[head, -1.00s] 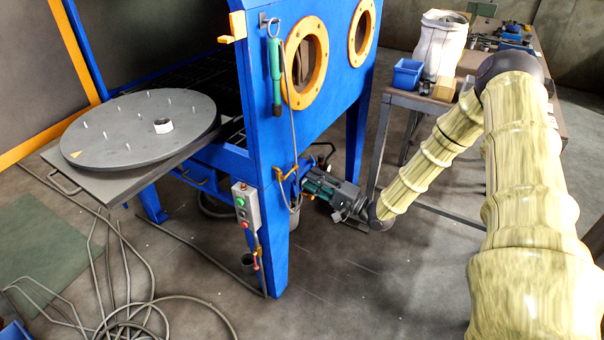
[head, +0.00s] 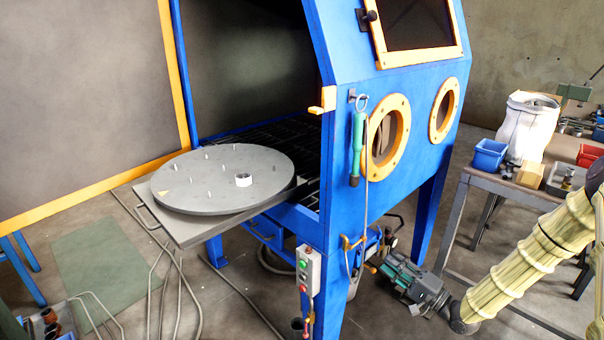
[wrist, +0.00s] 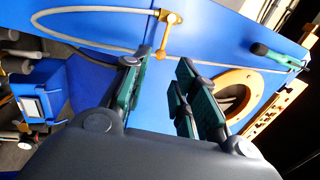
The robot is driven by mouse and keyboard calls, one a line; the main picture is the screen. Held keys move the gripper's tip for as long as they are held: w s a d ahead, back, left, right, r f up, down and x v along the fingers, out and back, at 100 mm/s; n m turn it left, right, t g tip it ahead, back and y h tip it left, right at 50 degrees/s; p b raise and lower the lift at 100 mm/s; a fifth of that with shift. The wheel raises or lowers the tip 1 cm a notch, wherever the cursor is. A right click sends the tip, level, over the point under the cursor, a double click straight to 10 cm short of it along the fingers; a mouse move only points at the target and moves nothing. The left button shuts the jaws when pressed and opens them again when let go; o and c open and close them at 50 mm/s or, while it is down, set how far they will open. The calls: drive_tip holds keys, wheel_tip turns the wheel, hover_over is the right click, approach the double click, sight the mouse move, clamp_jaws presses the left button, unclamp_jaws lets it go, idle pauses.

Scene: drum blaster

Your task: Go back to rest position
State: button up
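My gripper (head: 376,264) is beside the front leg of the blue blast cabinet (head: 335,70), low down, right of the control box in the head view. In the wrist view my gripper (wrist: 160,68) has its green-padded fingers apart, with nothing held between them. The cabinet's blue panel fills the gap behind the fingers. A brass-coloured valve fitting (wrist: 165,30) with a grey hose is just beyond the fingertips. I cannot tell whether the gripper touches anything.
A round turntable (head: 200,165) with pins and a white ring sits on the pulled-out tray (head: 180,225). The control box (head: 308,270) is on the front leg. A green-handled tool (head: 357,150) hangs above. A workbench (head: 490,178) stands right. Hoses lie on the floor.

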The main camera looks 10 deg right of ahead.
drive_tip(key=a+f+n+g+h, duration=0.1)
drive_tip(key=a+f+g+h, duration=0.1)
drive_tip(key=a+f, duration=0.5)
drive_tip(key=s+a+f+n+g+h, duration=0.3)
drive_tip(key=s+a+f+g, duration=0.15)
drive_tip(key=s+f, duration=0.35)
drive_tip(key=s+a+f+n+g+h, duration=0.25)
drive_tip(key=s+a+f, duration=0.25)
drive_tip(key=s+f, duration=0.35)
drive_tip(key=s+f+n+g+h, duration=0.2)
drive_tip(key=s+n+g+h, duration=0.45)
drive_tip(key=s, duration=1.65)
wheel_tip(320, 180, up, 13)
drive_tip(key=m+g+y+p, duration=0.1)
drive_tip(key=m+y+p, duration=0.1)
drive_tip(key=p, duration=1.1)
drive_tip(key=shift+w+a+f+y, duration=0.15)
drive_tip(key=shift+y, duration=0.25)
